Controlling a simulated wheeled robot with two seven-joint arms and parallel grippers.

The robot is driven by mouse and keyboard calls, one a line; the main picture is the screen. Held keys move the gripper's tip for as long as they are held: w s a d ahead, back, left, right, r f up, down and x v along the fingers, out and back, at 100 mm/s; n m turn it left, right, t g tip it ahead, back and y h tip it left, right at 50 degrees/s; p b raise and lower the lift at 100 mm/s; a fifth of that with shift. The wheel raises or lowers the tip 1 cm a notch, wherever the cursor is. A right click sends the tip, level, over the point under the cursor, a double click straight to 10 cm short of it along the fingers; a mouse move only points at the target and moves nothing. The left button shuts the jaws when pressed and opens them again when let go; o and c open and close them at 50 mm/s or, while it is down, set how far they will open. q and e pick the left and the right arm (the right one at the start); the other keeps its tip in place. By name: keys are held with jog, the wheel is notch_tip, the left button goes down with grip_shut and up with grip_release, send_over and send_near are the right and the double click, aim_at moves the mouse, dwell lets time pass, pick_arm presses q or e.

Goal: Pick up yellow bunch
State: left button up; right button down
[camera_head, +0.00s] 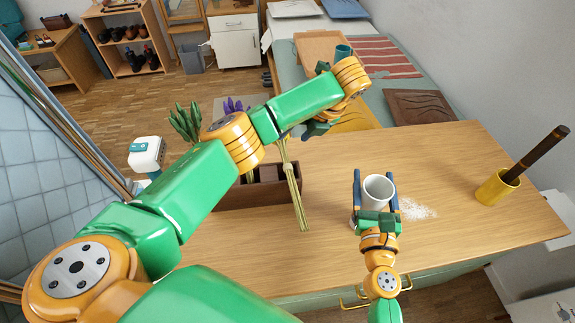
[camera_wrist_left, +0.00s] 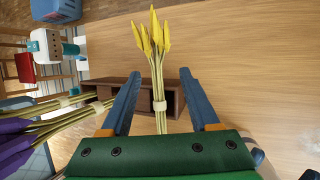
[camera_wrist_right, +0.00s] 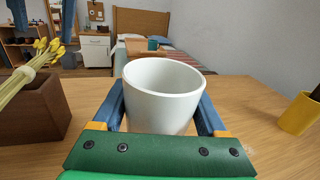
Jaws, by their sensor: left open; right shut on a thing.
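The yellow bunch (camera_wrist_left: 154,50) has yellow tips and pale stems tied with a light band. In the left wrist view its stems run between the fingers of my open left gripper (camera_wrist_left: 160,75), which is not closed on them. In the head view the stems (camera_head: 293,185) show, while my left arm hides the tips. The yellow bunch leans at the brown box in the right wrist view (camera_wrist_right: 32,75). My right gripper (camera_head: 376,180) is shut on a white cup (camera_head: 378,187), upright over the table; the cup fills the right wrist view (camera_wrist_right: 163,95).
A dark brown compartmented box (camera_head: 245,196) stands on the wooden table (camera_head: 450,160). Purple (camera_head: 234,106) and green (camera_head: 184,122) bunches are beside my left arm. White powder (camera_head: 415,210) lies right of the cup. A yellow pot (camera_head: 495,190) with a brown stick stands at the right.

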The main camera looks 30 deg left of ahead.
aim_at(284, 145)
pick_arm(q)
jog(key=x, duration=0.6)
jog(key=shift+s+a+f, duration=0.1)
jog(key=shift+s+a, duration=0.15)
jog(key=shift+s, duration=0.15)
grip_shut()
